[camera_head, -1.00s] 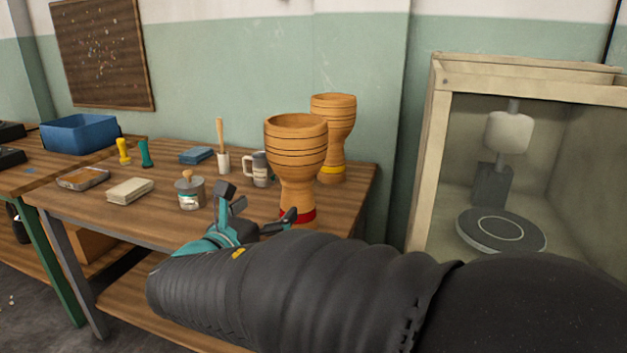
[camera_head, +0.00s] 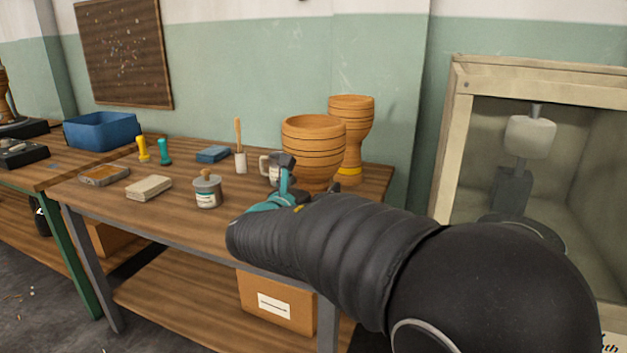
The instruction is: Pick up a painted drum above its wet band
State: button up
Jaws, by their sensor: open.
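Two wooden goblet drums stand upright on the workbench. The nearer drum (camera_head: 313,140) has dark rings round its bowl; its lower part and foot are hidden behind my arm. The farther drum (camera_head: 352,125) stands behind it to the right, with a yellow band (camera_head: 349,170) low on its stem. My gripper (camera_head: 285,172), teal and black, is open at the front left of the nearer drum, at about the height below its bowl. One finger shows upright; the other is hidden. I cannot tell whether it touches the drum.
A grey tin (camera_head: 207,192), a mug (camera_head: 268,166), a brush pot (camera_head: 240,162), a folded cloth (camera_head: 149,187) and a blue block (camera_head: 213,154) stand left of the gripper. A wooden-framed booth (camera_head: 455,150) with a turntable is at right.

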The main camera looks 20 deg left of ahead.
jog(key=shift+w, duration=0.25)
jog(key=c, duration=1.6)
jog(key=shift+r, duration=0.15)
jog(key=shift+c, duration=0.4)
